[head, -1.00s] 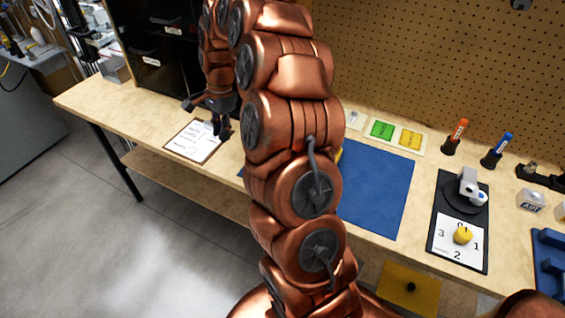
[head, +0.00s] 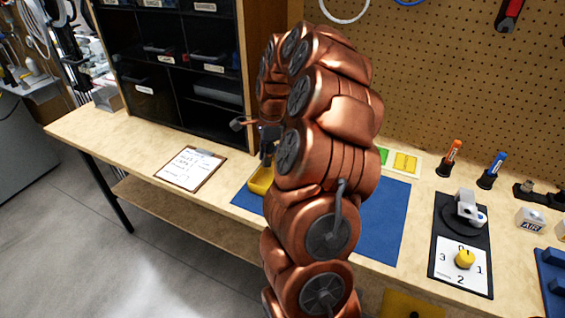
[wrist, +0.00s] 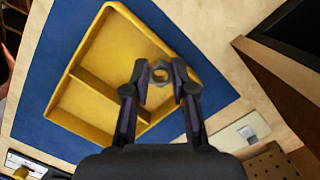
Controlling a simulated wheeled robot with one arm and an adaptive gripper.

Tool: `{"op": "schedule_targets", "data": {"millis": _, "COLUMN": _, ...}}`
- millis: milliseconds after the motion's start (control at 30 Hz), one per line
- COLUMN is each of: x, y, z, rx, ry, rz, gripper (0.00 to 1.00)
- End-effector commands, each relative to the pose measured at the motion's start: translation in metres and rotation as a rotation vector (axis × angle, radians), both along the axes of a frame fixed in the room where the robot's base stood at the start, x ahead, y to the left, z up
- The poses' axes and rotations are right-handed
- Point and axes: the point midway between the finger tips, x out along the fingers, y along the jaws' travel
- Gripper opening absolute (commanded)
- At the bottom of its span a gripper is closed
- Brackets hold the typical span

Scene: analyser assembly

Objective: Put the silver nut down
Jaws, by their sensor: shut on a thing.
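The silver nut (wrist: 160,75) shows in the wrist view between the fingertips of my gripper (wrist: 160,87). My gripper is shut on it. In the wrist view the nut lies in line with the yellow tray (wrist: 84,47), over its larger compartment near one side wall. I cannot tell how high it is above the tray floor. In the head view my arm hides the nut and most of the tray (head: 261,180), and only part of my gripper (head: 267,160) shows beside the arm.
The tray stands on a blue mat (head: 388,215). A clipboard (head: 190,168) lies to the left and a black shelf unit (head: 180,65) stands behind. A black plate with a numbered yellow dial (head: 465,258) and two marker pens (head: 492,170) are to the right.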

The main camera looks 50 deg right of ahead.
Motion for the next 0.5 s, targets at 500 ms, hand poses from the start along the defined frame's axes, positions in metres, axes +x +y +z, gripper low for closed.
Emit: {"op": "schedule_targets", "data": {"millis": 500, "x": -0.030, "y": -0.042, "z": -0.004, "rx": 0.000, "ry": -0.001, "rz": -0.002, "gripper": 0.00}}
